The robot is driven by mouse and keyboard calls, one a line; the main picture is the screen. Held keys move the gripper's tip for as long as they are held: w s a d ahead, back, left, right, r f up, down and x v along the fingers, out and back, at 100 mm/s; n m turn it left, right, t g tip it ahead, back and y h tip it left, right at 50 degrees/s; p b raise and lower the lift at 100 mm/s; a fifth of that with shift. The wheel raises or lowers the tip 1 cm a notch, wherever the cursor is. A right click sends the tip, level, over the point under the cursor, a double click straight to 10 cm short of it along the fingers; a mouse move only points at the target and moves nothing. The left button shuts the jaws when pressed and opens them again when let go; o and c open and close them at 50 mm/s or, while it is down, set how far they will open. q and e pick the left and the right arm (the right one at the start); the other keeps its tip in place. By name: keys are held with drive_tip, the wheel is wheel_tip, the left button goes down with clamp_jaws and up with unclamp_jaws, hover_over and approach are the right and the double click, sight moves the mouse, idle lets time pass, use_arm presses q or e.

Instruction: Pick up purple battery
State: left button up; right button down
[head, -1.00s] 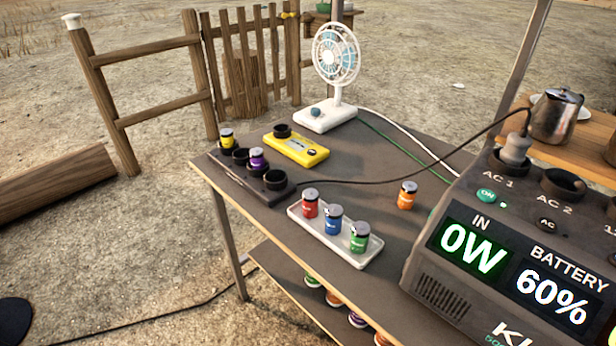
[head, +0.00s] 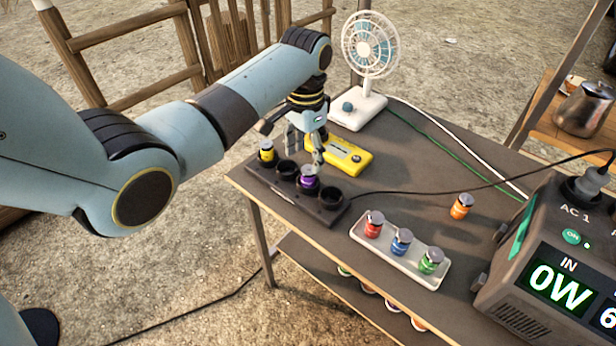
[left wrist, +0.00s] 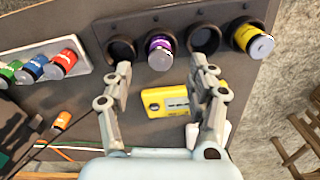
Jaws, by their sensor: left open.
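The purple battery (head: 309,178) stands in one socket of the dark charger block (head: 330,216) at the table's left edge. It also shows in the left wrist view (left wrist: 160,52), ahead of the fingertips and between their lines. My left gripper (head: 305,155) is open and empty, pointing down just above and behind the purple battery. In the left wrist view its two fingers (left wrist: 164,68) are spread apart, and I cannot tell whether either touches the battery. My right gripper is not in view.
A yellow battery (head: 267,151) sits in the same block, beside empty sockets. A yellow device (head: 348,158) lies behind. A white tray (head: 432,283) holds red, blue and green batteries. A fan (head: 368,50) and power station (head: 550,290) stand on the table.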

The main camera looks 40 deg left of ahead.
sight(308, 169)
use_arm(q)
drive_tip(key=f, duration=0.6)
drive_tip(key=shift+w+f+b, duration=0.2)
drive_tip(key=shift+w+b, duration=0.15)
drive_tip(key=shift+b, duration=0.05)
clamp_jaws()
